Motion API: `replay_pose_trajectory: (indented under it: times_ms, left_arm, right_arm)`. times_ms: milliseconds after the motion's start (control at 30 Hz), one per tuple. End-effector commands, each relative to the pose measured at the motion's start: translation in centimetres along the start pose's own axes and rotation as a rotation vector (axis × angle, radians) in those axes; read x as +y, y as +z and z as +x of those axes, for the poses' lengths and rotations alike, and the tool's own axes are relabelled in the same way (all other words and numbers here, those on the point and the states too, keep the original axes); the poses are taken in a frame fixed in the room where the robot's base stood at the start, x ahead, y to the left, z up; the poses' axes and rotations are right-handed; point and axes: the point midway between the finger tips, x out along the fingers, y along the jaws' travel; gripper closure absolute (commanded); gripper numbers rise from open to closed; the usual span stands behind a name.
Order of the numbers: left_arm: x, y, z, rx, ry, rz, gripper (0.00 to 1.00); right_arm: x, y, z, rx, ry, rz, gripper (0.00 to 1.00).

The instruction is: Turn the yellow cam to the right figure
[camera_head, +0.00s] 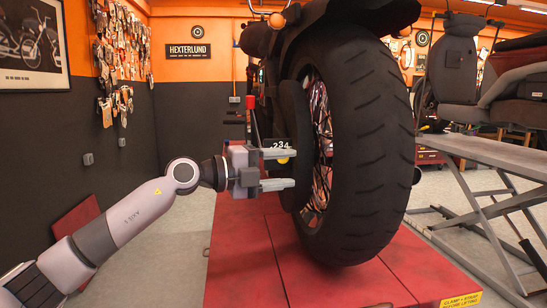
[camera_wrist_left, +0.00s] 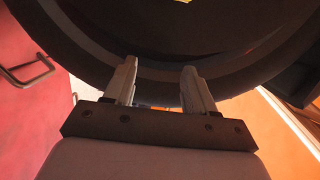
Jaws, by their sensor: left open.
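The yellow cam (camera_head: 283,160) shows as a small yellow patch beside the rear wheel, just under a dark plate with white figures (camera_head: 280,145) of which 2, 3 and 4 can be read. My left gripper (camera_head: 292,168) is open, with its fingers pointing right toward the wheel side. The cam shows between the fingers, near the upper one; I cannot tell whether they touch. In the left wrist view the open fingers (camera_wrist_left: 159,72) point at a large dark round part (camera_wrist_left: 190,45), and a sliver of yellow (camera_wrist_left: 184,1) shows at the top edge. Most of the cam is hidden.
The motorcycle's rear tyre (camera_head: 350,140) stands on a red lift platform (camera_head: 265,255), just right of the gripper. A red-topped lever (camera_head: 251,103) rises above the gripper. Another grey lift (camera_head: 500,155) stands at the right. Floor is free at the left.

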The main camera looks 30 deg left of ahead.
Motion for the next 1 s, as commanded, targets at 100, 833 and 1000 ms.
replay_pose_trajectory:
  times_ms: [100, 833, 1000]
  left_arm:
    - [-1.3, 3.2, -2.3, -0.073, 0.103, 0.047, 0.45]
    - [-1.2, 7.5, -0.1, -0.169, 0.226, 0.061, 0.45]
    - [-0.8, 7.8, 1.1, -0.171, 0.226, 0.063, 0.45]
  right_arm:
    - [0.0, 0.0, 0.1, 0.0, 0.0, 0.001, 0.57]
    - [-0.1, -0.6, -0.4, 0.005, 0.0, 0.002, 0.57]
    - [-0.1, -0.5, -0.4, 0.003, 0.002, 0.001, 0.57]
